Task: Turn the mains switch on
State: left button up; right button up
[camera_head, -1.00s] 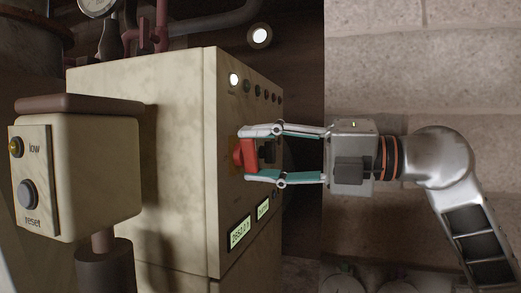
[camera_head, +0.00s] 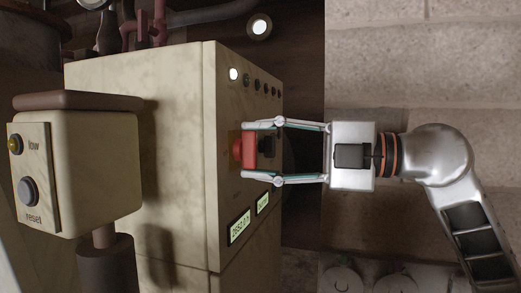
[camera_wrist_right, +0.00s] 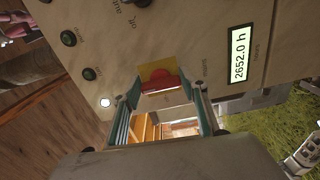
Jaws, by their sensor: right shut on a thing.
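The mains switch (camera_head: 248,150) is a red handle on the front face of the cream cabinet. In the right wrist view the red handle (camera_wrist_right: 168,82) sits on a yellow plate (camera_wrist_right: 153,70), beside a "mains" label. My right gripper (camera_head: 250,150) reaches in from the right, its two fingers above and below the red handle and shut on it. The wrist view also shows the fingers on either side of the handle. They hide part of it. I cannot read the switch's position marks. My left gripper is not in view.
The cream cabinet (camera_head: 140,90) carries a lit white lamp (camera_head: 233,74), several dark lamps, a black knob (camera_head: 266,146) and a display reading 2652.0 h (camera_wrist_right: 239,53). A box (camera_head: 95,165) with "low" and "reset" stands at the left. A stone wall (camera_head: 430,60) is behind my arm.

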jog(key=o, duration=1.1)
jog(key=v, duration=1.2)
